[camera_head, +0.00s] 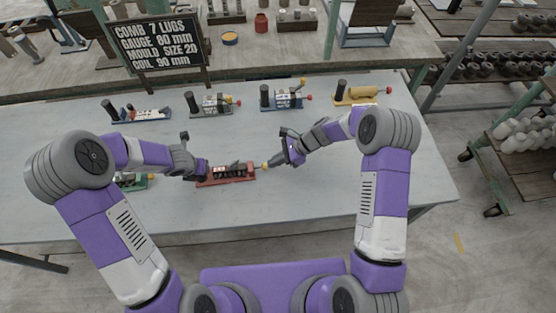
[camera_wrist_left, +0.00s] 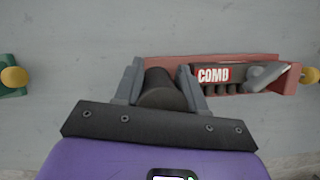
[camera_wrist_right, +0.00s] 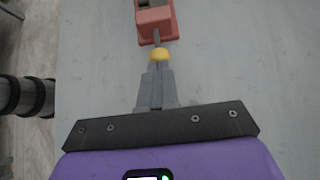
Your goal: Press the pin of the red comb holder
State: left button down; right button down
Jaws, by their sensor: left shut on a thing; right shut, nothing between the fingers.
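The red comb holder (camera_head: 228,181) lies on the table in front of me, its COMB label (camera_wrist_left: 213,75) showing in the left wrist view. My left gripper (camera_head: 200,167) is shut on the dark upright cylinder (camera_wrist_left: 163,90) at the holder's left end, with one finger on each side. The pin (camera_wrist_right: 156,38) sticks out of the holder's right end and bears a yellow knob (camera_wrist_right: 159,54). My right gripper (camera_wrist_right: 155,70) is shut and empty, its tips right at the knob and in line with the pin. I cannot tell whether they touch.
A green holder (camera_head: 133,181) is partly hidden behind my left arm. Blue (camera_head: 143,116), grey (camera_head: 211,104), blue (camera_head: 282,97) and yellow (camera_head: 357,94) holders stand along the back. A black sign (camera_head: 158,45) stands behind. The table (camera_head: 330,190) is clear to the right.

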jog(key=shift+s+a, duration=0.2)
jog(key=shift+a, duration=1.3)
pick_arm(q)
jog(key=shift+d, duration=0.1)
pick_arm(e)
jog(key=d, duration=0.4)
jog(key=shift+w+d, duration=0.3)
jog(key=shift+d, duration=0.1)
jog(key=v, duration=0.9)
jog(key=shift+d+r, duration=0.15)
jog(key=shift+r, duration=0.2)
pick_arm(q)
jog(key=c, duration=0.6)
grip_release()
jog(key=shift+o, duration=0.2)
